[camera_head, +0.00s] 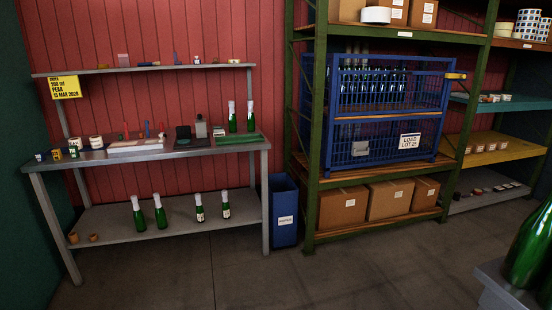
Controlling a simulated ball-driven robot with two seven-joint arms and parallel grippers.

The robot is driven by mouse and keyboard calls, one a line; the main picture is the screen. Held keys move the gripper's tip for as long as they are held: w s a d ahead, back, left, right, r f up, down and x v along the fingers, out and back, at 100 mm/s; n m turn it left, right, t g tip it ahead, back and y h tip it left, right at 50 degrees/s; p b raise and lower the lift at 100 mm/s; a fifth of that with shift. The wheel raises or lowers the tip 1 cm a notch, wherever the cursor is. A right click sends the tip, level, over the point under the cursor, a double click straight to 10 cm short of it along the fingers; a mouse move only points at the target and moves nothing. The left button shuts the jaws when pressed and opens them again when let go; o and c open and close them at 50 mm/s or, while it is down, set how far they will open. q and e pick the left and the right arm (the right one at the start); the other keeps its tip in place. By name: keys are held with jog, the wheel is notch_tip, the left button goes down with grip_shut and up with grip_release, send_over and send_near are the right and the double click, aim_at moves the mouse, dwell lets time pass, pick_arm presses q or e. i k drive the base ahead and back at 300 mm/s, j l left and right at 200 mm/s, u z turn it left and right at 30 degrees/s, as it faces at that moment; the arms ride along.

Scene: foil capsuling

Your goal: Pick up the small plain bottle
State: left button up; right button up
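Green bottles with pale tops stand on the lower shelf of the metal bench. The left pair, one bottle (139,216) and its neighbour (159,214), show no clear label. The right pair, one bottle (200,210) and another (226,206), carry pale labels. Two more green bottles, one (232,119) and one (250,119), stand upright on the bench top at its right end. I cannot tell which is the small plain bottle, as sizes look close. Neither of my grippers is in view.
Bench top (225,148) holds cups, small tools and a device. A blue bin (284,228) stands between bench and green rack (316,150). The rack holds cartons and a blue cage (388,118). A large green bottle (528,250) is cut off at lower right. The floor before the bench is clear.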

aim_at(250, 116)
jog(key=i, duration=2.4)
